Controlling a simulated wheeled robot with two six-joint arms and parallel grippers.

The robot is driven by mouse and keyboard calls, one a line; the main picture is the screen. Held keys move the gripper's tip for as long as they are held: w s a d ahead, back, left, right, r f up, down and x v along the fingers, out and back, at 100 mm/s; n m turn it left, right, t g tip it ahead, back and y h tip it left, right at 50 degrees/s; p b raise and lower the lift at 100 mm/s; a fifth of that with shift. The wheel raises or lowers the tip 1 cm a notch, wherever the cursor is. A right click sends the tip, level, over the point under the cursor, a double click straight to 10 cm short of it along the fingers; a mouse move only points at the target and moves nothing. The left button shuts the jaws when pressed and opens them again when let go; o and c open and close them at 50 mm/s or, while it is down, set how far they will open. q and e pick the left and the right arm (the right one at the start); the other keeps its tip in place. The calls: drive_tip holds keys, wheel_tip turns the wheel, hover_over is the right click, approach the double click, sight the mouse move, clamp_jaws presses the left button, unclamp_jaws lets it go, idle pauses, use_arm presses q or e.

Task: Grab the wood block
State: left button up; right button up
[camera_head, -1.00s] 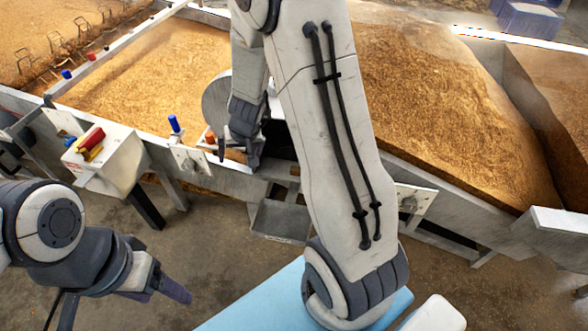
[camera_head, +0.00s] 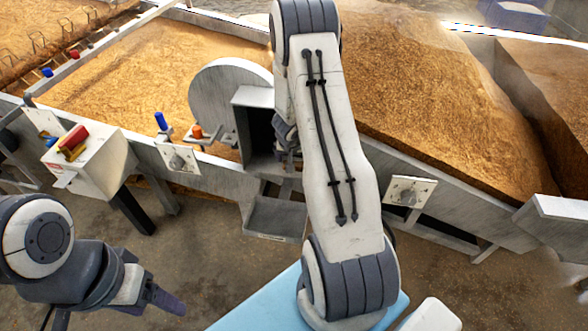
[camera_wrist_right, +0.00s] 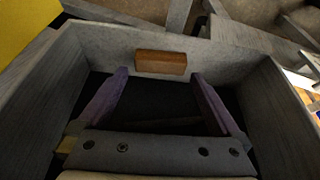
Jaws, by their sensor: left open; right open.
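The brown wood block (camera_wrist_right: 161,63) shows in the right wrist view, lying against the far grey wall of an open metal box (camera_wrist_right: 90,42). My right gripper (camera_wrist_right: 160,76) is open and empty inside this box. Its two purple fingers point toward the block, one to each side of it, with a gap still between them and the block. In the head view my right arm covers this gripper, and the block is not visible there. The box (camera_head: 256,96) stands at the trough's front edge. My left gripper (camera_head: 165,299) is at the lower left, away from the box.
A grey round plate (camera_head: 222,85) stands left of the box. A blue knob (camera_head: 160,121) and an orange piece (camera_head: 197,131) sit on the trough's edge. A white control box (camera_head: 95,165) is further left. Grain (camera_head: 430,90) fills the troughs behind.

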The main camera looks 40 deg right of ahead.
drive_tip(key=b+x, duration=0.1)
drive_tip(key=x, duration=0.2)
drive_tip(key=shift+f, duration=0.2)
drive_tip(key=shift+r, duration=0.1)
drive_tip(key=c, duration=1)
drive_tip(key=shift+o, duration=0.2)
drive_tip(key=shift+r, duration=0.15)
